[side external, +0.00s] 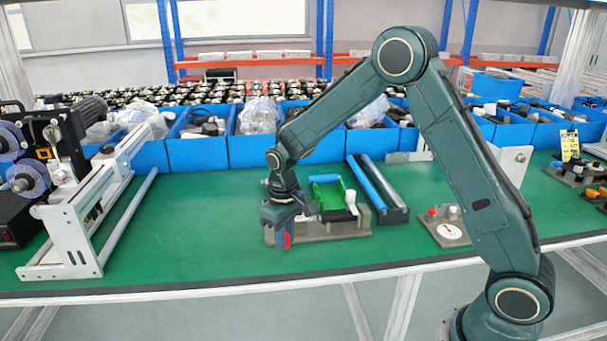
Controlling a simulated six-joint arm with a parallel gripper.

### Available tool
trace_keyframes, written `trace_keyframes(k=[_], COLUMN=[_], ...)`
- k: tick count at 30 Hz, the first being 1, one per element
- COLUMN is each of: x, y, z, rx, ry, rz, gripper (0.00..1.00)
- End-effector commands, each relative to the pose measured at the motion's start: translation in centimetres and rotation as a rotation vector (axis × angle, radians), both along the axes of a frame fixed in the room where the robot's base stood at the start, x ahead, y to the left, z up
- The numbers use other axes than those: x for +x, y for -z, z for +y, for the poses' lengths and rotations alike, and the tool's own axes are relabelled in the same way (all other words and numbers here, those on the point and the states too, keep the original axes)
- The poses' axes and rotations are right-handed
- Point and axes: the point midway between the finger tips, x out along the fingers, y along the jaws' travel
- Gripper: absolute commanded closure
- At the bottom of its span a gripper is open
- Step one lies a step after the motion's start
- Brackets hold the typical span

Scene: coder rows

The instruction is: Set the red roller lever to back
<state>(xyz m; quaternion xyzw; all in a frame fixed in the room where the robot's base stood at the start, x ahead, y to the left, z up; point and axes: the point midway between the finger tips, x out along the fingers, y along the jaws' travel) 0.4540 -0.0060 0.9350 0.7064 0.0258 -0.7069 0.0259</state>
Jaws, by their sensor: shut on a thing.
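My gripper (283,244) points down at the left end of a grey base plate (345,228). It is shut on the red roller lever (288,241), of which only a small red strip shows between and beside the fingers. The rest of the lever and its mount are hidden behind the gripper, so its exact tilt cannot be told. On the same base stand a bright green part (328,192) and a white lever (351,198) to the right of my gripper.
A tray with a blue roller and a dark roller (380,188) lies just right of the base. A small plate with a red knob (431,213) stands farther right. Blue bins (228,152) line the back. A white frame (85,215) stands left. Green table is clear between.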

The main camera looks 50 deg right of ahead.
Motion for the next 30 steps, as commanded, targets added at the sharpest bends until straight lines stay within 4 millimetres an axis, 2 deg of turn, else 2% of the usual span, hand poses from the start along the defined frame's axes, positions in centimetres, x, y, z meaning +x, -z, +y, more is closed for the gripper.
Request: trace_keyframes(k=[15, 30], x=[-1.8, -2.0], y=[-0.1, -0.2], z=[-3.3, -4.2], rx=[0.0, 0.0], ry=[-0.374, -0.468], rz=[-0.003, -0.004], gripper=[1.0, 1.0])
